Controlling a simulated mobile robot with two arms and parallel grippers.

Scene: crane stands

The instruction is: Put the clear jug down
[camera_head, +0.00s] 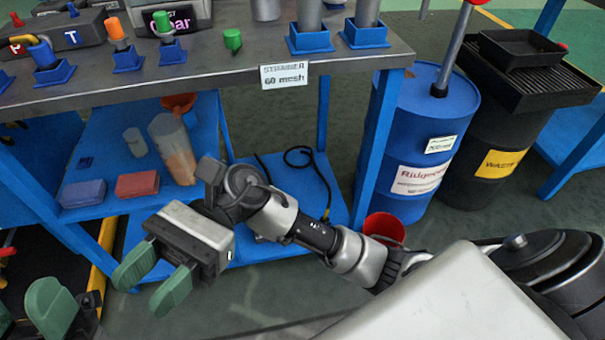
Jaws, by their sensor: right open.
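The clear jug (171,140) stands on the blue lower shelf under the bench, with an orange-brown content in its lower part. It looks upright. My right gripper (153,277) is open and empty, with its green fingers pointing down and left. It is in front of the shelf, nearer to me than the jug and apart from it. My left gripper (28,311) is partly in view at the bottom left corner, cut off by the picture edge. Its green fingers are apart, and nothing shows between them.
The lower shelf (100,155) also holds a blue block (83,194), a red block (137,185), a pale cup (135,142) and an orange funnel-like item (179,102). A blue barrel (412,140) and red bucket (384,229) stand to the right. A black cable (310,165) lies right of the jug.

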